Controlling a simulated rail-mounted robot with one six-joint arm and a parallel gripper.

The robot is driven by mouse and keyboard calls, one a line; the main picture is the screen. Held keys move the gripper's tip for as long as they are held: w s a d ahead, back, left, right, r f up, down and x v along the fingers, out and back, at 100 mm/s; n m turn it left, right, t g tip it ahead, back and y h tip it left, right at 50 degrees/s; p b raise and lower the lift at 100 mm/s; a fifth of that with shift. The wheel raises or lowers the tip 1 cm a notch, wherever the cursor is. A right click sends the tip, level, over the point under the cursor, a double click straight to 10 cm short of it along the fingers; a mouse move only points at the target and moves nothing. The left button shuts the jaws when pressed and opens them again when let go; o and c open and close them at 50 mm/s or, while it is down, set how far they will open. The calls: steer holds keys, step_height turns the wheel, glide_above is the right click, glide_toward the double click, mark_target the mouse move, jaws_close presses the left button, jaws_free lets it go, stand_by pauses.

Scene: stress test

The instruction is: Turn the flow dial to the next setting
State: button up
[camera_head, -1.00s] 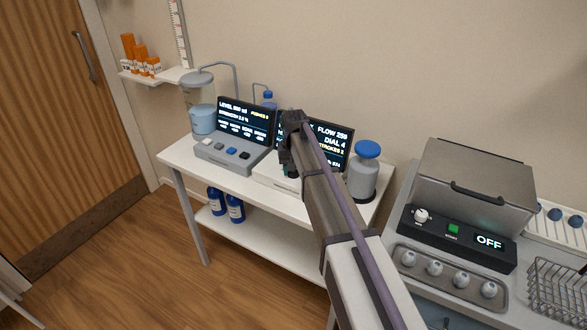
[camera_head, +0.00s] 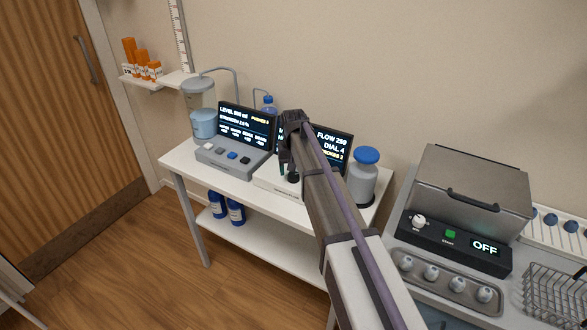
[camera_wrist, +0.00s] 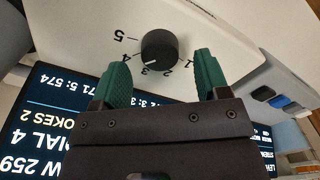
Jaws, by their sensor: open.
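The flow dial is a round black knob (camera_wrist: 160,46) on a white box, with numbers 1 to 5 around it, seen inverted in the wrist view. Its pale mark points to the lower left, near 3 and 4; I cannot tell exactly which. The flow screen (camera_head: 331,147) behind the box reads DIAL 4, FLOW 259 and STROKES 2. My gripper (camera_wrist: 161,62) is open, its two green fingers apart on either side of the dial in the wrist view. I see no contact. In the head view my arm covers much of the box (camera_head: 268,178).
A grey unit (camera_head: 228,160) with buttons and a level screen stands left of the box. A blue-capped grey bottle (camera_head: 364,172) stands close on the right. A clear vessel (camera_head: 203,122) is at the back left of the white table (camera_head: 183,158). A steel-lidded device (camera_head: 473,190) is further right.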

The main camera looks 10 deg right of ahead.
mark_target(293, 175)
step_height(293, 175, up, 9)
steer(key=p, duration=0.7)
steer(key=shift+f, duration=0.2)
steer(key=shift+f, duration=0.1)
steer(key=s, duration=2.9)
steer(key=shift+s+n, duration=0.35)
steer(key=shift+n, duration=0.05)
